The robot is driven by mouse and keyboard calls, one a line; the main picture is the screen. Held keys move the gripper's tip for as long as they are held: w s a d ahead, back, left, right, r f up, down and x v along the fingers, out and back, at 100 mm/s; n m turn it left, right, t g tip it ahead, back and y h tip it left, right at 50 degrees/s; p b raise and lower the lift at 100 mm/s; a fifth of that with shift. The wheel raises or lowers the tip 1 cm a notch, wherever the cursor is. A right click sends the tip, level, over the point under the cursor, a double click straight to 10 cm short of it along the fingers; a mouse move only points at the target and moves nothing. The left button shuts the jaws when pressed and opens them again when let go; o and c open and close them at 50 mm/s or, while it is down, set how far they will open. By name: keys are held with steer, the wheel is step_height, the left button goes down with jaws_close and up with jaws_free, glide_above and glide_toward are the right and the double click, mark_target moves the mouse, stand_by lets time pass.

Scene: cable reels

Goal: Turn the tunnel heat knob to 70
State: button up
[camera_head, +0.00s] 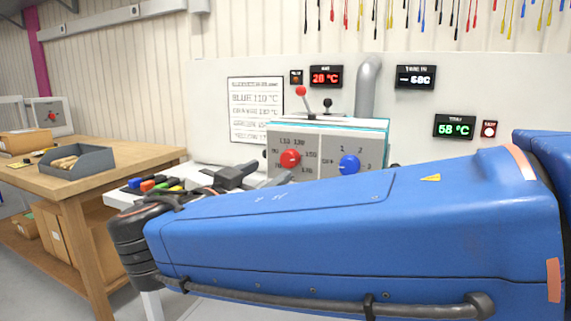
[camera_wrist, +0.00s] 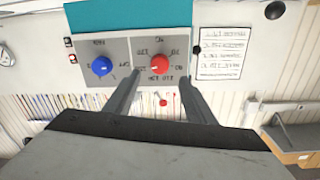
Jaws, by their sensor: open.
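The red knob (camera_head: 290,158) is on the left of a grey control panel (camera_head: 319,143), with a ring of numbers around it; 70 is at its lower left in the head view. Its pointer direction is too small to tell. In the wrist view, which is upside down, the red knob (camera_wrist: 160,63) appears between and beyond my two open fingers. My gripper (camera_wrist: 160,82) is open and empty, facing the panel, with no visible contact. In the head view my gripper (camera_head: 262,178) is partly hidden behind my blue arm.
A blue knob (camera_head: 349,164) sits right of the red one. A red-tipped lever (camera_head: 301,91) rises above the panel. Displays read 20 °C (camera_head: 326,77) and about 58 °C (camera_head: 454,127). A printed temperature sheet (camera_head: 256,110) hangs behind. A wooden table (camera_head: 130,157) with a grey tray (camera_head: 92,171) stands left.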

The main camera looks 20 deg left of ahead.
mark_target(287, 161)
steer(key=w, duration=0.5)
steer(key=w+d, duration=0.1)
steer(key=w, duration=0.2)
steer(key=shift+w, duration=0.2)
steer(key=c, duration=1)
